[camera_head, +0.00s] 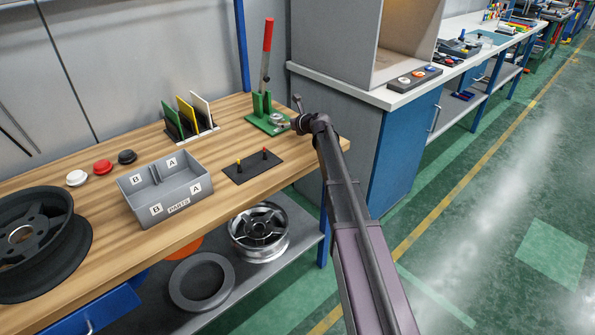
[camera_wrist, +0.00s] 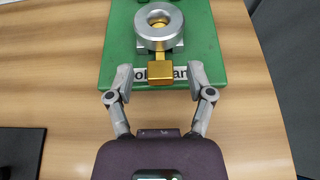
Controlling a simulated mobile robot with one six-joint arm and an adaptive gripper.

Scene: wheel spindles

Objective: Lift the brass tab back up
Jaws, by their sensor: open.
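The brass tab (camera_wrist: 159,72) shows in the wrist view, sticking out toward me from under a silver ring (camera_wrist: 159,24) on the green base (camera_wrist: 205,50). The tab lies over a white label that is partly hidden. My gripper (camera_wrist: 160,83) is open, with one finger on each side of the tab and apart from it. In the head view my gripper (camera_head: 296,115) is at the right end of the bench, beside the green base (camera_head: 262,124). A red-handled lever (camera_head: 267,36) stands upright on that base. The tab is too small to make out in the head view.
A dark plate (camera_head: 253,167) with two small pegs lies left of my gripper. A grey parts bin (camera_head: 205,190), coloured plates in a rack (camera_head: 190,118) and a black wheel (camera_head: 30,240) are further left. A grey cabinet (camera_head: 340,125) stands close on the right.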

